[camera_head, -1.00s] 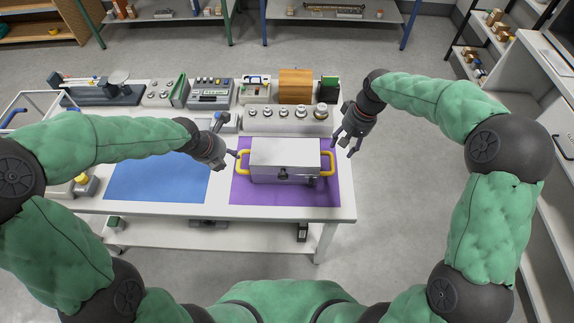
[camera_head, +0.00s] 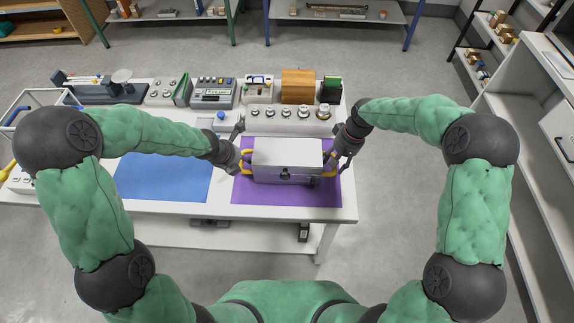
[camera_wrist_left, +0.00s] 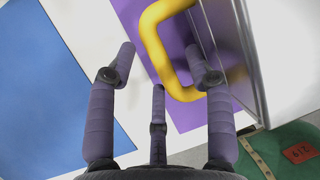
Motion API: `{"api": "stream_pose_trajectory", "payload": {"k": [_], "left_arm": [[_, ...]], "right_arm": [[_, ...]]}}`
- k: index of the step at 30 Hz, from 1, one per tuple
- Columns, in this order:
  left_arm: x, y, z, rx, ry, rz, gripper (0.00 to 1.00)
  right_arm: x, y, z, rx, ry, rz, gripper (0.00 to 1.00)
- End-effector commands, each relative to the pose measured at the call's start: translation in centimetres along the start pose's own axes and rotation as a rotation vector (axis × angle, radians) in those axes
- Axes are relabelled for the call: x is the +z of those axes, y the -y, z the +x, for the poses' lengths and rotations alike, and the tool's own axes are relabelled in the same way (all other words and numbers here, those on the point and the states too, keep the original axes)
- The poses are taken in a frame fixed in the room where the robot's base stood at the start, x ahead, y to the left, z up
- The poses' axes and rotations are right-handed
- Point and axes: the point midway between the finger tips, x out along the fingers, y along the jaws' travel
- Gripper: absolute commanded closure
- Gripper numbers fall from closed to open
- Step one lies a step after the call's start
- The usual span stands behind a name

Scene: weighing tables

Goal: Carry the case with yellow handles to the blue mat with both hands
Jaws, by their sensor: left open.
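The silver case (camera_head: 287,158) with yellow handles sits on the purple mat (camera_head: 290,194). Its left yellow handle (camera_wrist_left: 165,48) shows large in the left wrist view. My left gripper (camera_head: 241,155) is at the left handle. In the left wrist view its fingers (camera_wrist_left: 160,70) are spread open, with the handle running between and beyond their tips. My right gripper (camera_head: 333,160) is at the right end of the case, and its fingers partly cover the right handle; whether they grip it is unclear. The blue mat (camera_head: 165,177) lies empty left of the purple mat.
A row of metal weights (camera_head: 285,113) on a white block stands behind the case. A grey balance device (camera_head: 213,93), a wooden box (camera_head: 298,86) and other instruments line the table's back edge. The white table's front edge (camera_head: 240,208) is clear.

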Motion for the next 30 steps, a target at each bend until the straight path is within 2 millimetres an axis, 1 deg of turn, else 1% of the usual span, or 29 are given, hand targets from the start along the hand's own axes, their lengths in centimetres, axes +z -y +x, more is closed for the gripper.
{"api": "stream_pose_trajectory", "payload": {"k": [3, 6, 16, 17, 18, 20, 21, 22, 23, 30], "left_arm": [[0.0, 0.0, 1.0, -0.001, -0.001, 0.0, 0.47], [0.0, 0.0, 1.5, -0.001, 0.0, 0.0, 0.47], [0.0, 0.0, 1.7, -0.001, 0.0, 0.0, 0.47], [0.0, 0.0, 1.7, -0.001, 0.0, 0.0, 0.5], [0.0, 0.0, 1.7, -0.001, 0.0, 0.0, 0.62], [0.0, 0.0, 1.6, -0.001, 0.0, 0.0, 0.79], [0.0, 0.0, 1.6, -0.001, 0.0, 0.0, 0.9], [0.0, 0.0, 1.6, -0.001, 0.0, 0.0, 0.98], [0.0, 0.0, 1.6, -0.001, 0.0, 0.0, 1.0], [-0.1, 0.1, 1.6, -0.001, 0.0, 0.001, 1.0]], "right_arm": [[0.0, 0.0, 1.0, 0.0, 0.001, 0.0, 0.48], [0.0, 0.0, 1.5, 0.0, 0.001, 0.001, 0.48], [0.0, 0.0, 1.6, 0.0, 0.0, 0.001, 0.48], [0.0, 0.0, 1.6, 0.0, 0.0, 0.001, 0.5], [0.0, 0.0, 1.6, 0.0, 0.0, 0.001, 0.62], [0.0, 0.0, 1.6, 0.0, 0.0, 0.001, 0.79], [0.0, 0.0, 1.6, 0.0, 0.0, 0.001, 0.9], [0.0, 0.0, 1.6, 0.0, 0.0, 0.001, 0.98], [0.0, 0.0, 1.6, 0.0, 0.0, 0.001, 1.0], [0.0, 0.0, 1.6, -0.001, -0.001, 0.001, 1.0]]}}
